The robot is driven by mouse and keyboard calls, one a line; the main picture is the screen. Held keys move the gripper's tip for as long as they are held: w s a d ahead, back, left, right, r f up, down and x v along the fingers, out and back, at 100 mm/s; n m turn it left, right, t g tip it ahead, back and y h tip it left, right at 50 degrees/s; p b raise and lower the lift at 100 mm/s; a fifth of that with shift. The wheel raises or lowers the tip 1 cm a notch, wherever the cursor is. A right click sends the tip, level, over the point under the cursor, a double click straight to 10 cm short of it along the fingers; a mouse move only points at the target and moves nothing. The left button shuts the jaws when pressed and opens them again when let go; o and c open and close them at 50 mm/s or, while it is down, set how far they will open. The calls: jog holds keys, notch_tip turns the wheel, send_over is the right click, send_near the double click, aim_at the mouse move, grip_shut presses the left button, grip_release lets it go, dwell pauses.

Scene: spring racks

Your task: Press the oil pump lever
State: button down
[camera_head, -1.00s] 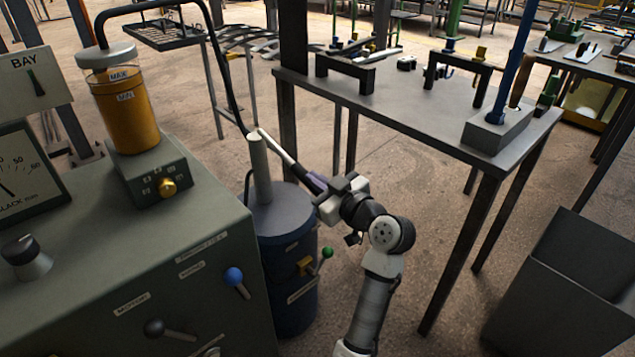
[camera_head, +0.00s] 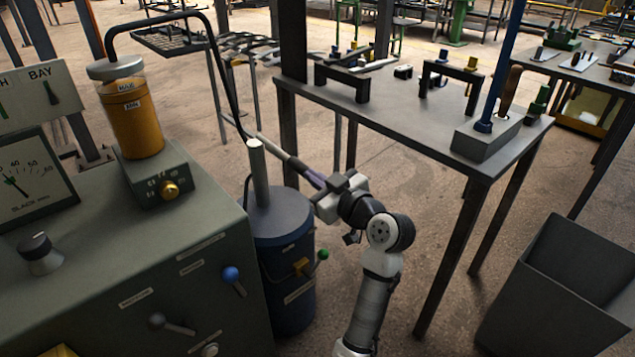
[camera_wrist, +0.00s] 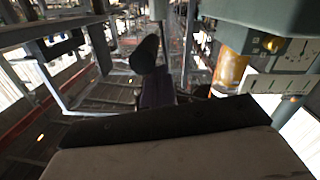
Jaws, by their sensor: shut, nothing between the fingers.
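The oil pump is a dark blue drum (camera_head: 285,250) with a pale upright post (camera_head: 259,175) on top, beside the grey-green cabinet. A slim pale lever (camera_head: 275,153) slopes from near the post top down to the right, toward my gripper (camera_head: 318,180). My gripper is shut and empty, with its purple fingers against or just beside the lever's lower end. I cannot tell whether they touch. In the wrist view the shut fingers (camera_wrist: 157,90) lie just below a dark round-ended bar (camera_wrist: 145,55), which looks like the lever's grip.
The cabinet (camera_head: 110,250) carries knobs, a gauge and an oil jar (camera_head: 136,130). A steel table (camera_head: 400,118) stands at the right, close to my arm. A grey bin (camera_head: 550,290) is at lower right.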

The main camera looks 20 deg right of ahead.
jog(key=v, duration=0.8)
jog(key=shift+d+f+b, duration=0.2)
jog(key=shift+f+b, duration=0.15)
jog(key=shift+f, duration=0.15)
